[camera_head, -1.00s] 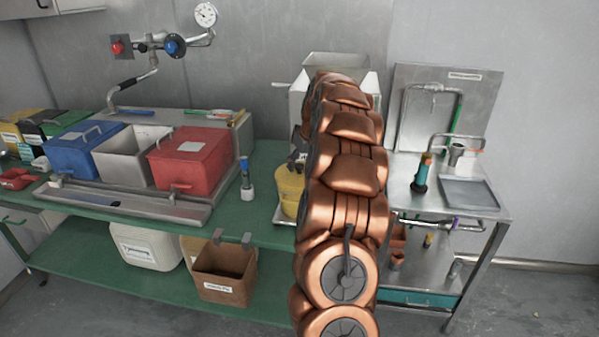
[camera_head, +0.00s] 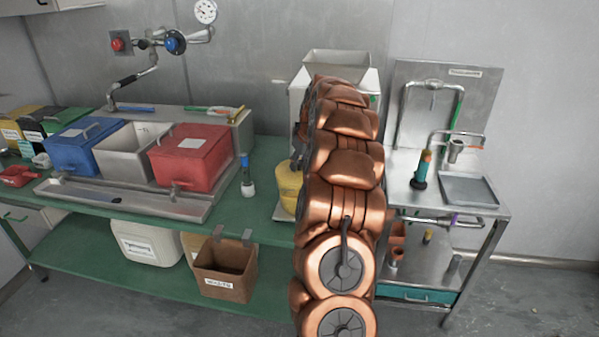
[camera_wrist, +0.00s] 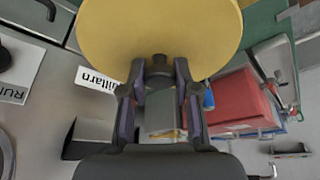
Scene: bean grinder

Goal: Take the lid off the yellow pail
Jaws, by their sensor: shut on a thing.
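My gripper (camera_wrist: 160,70) is shut on that knob. The lid hides whatever lies behind it, so I cannot tell whether it touches the pail. In the head view my gripper is mostly hidden behind my arm.
A red bin (camera_head: 192,158), a grey bin (camera_head: 130,157) and a blue bin (camera_head: 82,150) stand left on the bench. A white machine (camera_head: 340,68) is behind my arm, and a steel table (camera_head: 405,200) right.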

